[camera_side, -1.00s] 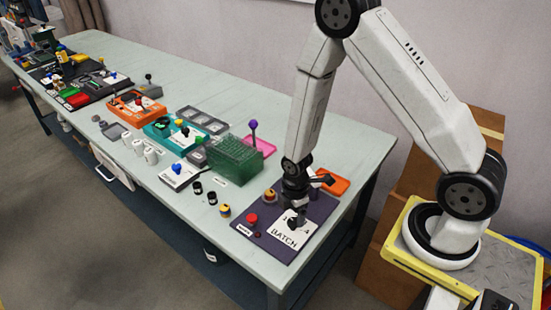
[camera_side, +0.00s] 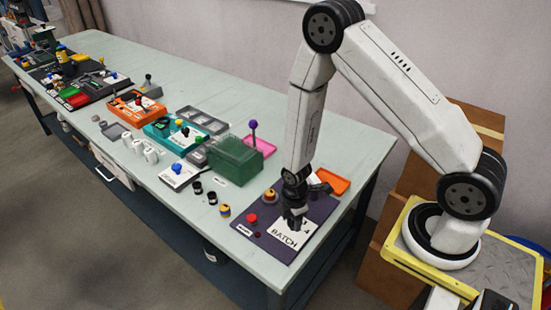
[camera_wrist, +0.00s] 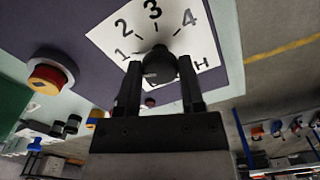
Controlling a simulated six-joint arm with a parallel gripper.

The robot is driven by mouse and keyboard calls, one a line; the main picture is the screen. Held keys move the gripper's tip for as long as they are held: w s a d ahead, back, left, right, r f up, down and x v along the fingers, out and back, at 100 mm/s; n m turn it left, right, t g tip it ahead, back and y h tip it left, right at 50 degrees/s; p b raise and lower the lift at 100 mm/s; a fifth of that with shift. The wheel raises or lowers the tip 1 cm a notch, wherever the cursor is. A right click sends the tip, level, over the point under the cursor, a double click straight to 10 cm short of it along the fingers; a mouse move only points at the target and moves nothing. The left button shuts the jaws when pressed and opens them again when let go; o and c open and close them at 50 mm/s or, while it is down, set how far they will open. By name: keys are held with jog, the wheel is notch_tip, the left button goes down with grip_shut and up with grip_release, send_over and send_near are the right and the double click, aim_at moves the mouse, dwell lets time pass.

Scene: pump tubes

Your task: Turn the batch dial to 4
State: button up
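The batch dial is a dark round knob (camera_wrist: 160,66) on a white card (camera_wrist: 113,38) printed 1, 2, 3 and 4. My gripper (camera_wrist: 161,60) is open, with one finger on each side of the knob. The knob sits between the fingers with little room; firm contact is not clear. A small pale mark shows on the knob's near side, but I cannot tell which number the dial points to. In the side view my gripper (camera_side: 293,220) is low over the card (camera_side: 285,241) and hides the knob.
The card lies on a dark purple panel (camera_side: 262,239) at the table's near end. A red button (camera_side: 252,218) and an orange knob (camera_side: 269,195) stand beside the gripper. A green box (camera_side: 235,160) and an orange tray (camera_side: 332,181) are behind.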

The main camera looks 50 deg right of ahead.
grip_shut()
jog(key=shift+m, duration=0.6)
jog(key=m, duration=1.2)
jog(key=shift+m, duration=0.3)
jog(key=m, duration=1.3)
jog(key=shift+m, duration=0.3)
